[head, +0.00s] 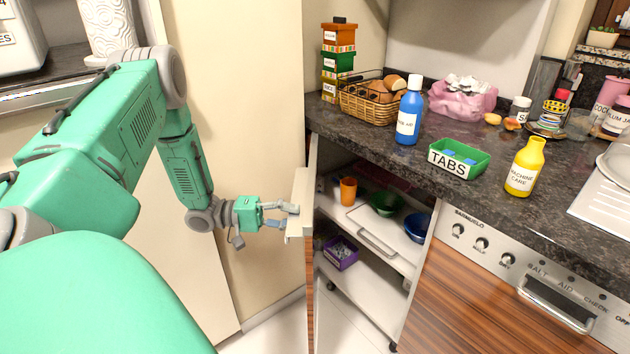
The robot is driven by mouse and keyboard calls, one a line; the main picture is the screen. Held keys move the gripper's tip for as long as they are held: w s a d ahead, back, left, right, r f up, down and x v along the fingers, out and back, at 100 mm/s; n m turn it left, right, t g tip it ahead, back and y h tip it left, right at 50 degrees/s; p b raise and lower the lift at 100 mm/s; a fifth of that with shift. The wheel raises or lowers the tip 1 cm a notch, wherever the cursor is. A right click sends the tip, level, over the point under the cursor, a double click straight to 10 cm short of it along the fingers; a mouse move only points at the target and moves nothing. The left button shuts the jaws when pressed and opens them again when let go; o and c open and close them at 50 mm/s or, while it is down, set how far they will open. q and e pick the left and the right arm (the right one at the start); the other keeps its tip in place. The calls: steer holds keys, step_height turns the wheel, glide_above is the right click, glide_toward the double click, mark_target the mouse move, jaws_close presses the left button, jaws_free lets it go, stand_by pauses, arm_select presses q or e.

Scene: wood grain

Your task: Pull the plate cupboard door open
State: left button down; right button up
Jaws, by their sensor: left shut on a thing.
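The plate cupboard door (312,262) stands open, seen nearly edge-on, left of the cupboard interior. My left gripper (287,215) is shut at the door's pale handle piece (301,200) on its outer side. Its fingers overlap the handle piece, and the exact contact is partly hidden. Inside the cupboard are white shelves (370,230) with an orange cup (348,191), a green bowl (384,204), a blue bowl (418,227) and a purple box (341,253) lower down. My right gripper is not in view.
A dark countertop (385,160) above holds a bread basket (369,103), a blue bottle (409,112), a green TABS tray (459,160) and a yellow bottle (525,167). A dishwasher (500,295) stands right of the cupboard. A pale wall is behind my left arm.

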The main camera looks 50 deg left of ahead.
arm_select(q)
steer(key=shift+s+a+f+m+g, duration=0.15)
steer(key=shift+s+a+f+g, duration=0.1)
steer(key=shift+s+a, duration=0.3)
steer(key=shift+s+a+f+m+g, duration=0.15)
steer(key=shift+s+a+f, duration=0.05)
steer(key=shift+s+a, duration=0.3)
steer(key=shift+w, duration=0.1)
steer(key=c, duration=1.5)
jaws_free()
steer(key=shift+d, duration=0.1)
steer(key=shift+o, duration=0.7)
steer(key=shift+w+a+h, duration=0.15)
steer(key=shift+a+h, duration=0.1)
steer(key=shift+h, duration=0.05)
steer(key=shift+r, duration=0.1)
